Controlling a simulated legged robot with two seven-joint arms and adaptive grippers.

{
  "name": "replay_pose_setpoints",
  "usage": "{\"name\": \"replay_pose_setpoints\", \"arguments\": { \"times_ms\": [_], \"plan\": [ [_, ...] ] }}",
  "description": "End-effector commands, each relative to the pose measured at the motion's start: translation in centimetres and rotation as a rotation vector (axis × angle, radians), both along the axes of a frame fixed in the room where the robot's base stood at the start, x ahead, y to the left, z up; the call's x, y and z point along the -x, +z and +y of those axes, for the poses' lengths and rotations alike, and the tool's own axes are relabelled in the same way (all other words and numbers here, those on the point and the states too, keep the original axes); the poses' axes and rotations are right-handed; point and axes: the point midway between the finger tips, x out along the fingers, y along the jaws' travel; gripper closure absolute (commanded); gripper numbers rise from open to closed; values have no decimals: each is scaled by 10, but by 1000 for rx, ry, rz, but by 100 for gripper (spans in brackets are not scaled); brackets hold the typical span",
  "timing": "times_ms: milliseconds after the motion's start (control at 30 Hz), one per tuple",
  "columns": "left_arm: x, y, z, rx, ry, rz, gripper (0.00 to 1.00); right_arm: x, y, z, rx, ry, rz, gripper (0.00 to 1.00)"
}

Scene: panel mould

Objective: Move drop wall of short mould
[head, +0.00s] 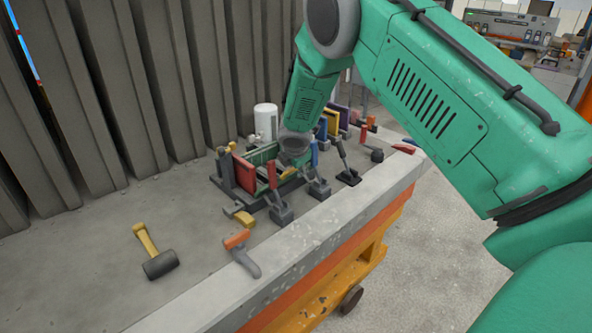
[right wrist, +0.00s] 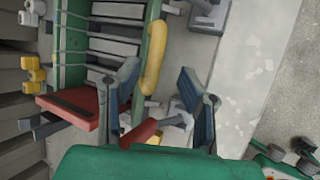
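The short mould (head: 258,184) stands on the grey bench top, with a red wall (head: 244,174) at its left end and green long sides. In the right wrist view the mould's green side (right wrist: 146,60) and the red wall (right wrist: 75,107) show, with bars across the mould's inside. I cannot tell which part is the drop wall. My right gripper (right wrist: 160,72) is open, its two blue-grey fingers apart. A yellow curved handle (right wrist: 155,58) and a red handle (right wrist: 140,132) show between or beyond the fingers. In the head view my right wrist hides part of the mould. My left gripper is out of view.
A mallet (head: 155,255) and an orange-handled tool (head: 242,254) lie on the bench left of and before the mould. Several toggle clamps (head: 318,186) line its front side. A white canister (head: 266,122) stands behind. Ribbed grey panels (head: 120,90) rise at the back.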

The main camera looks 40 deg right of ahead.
Motion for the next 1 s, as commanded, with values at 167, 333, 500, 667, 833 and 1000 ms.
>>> {"name": "replay_pose_setpoints", "arguments": {
  "times_ms": [167, 333, 500, 667, 833, 1000],
  "plan": [
    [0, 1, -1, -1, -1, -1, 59, 17, 33, 12, -2, -1, -2, 66],
    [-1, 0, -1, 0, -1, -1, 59, 32, 60, 22, -2, -3, 1, 66],
    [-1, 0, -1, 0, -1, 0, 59, 40, 77, 29, -2, -3, 3, 66],
    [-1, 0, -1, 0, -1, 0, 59, 43, 81, 31, -2, -3, 4, 66],
    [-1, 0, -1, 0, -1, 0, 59, 43, 81, 31, -2, -3, 4, 66],
    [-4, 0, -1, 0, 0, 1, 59, 43, 81, 31, -2, -3, 4, 66]
  ]
}}
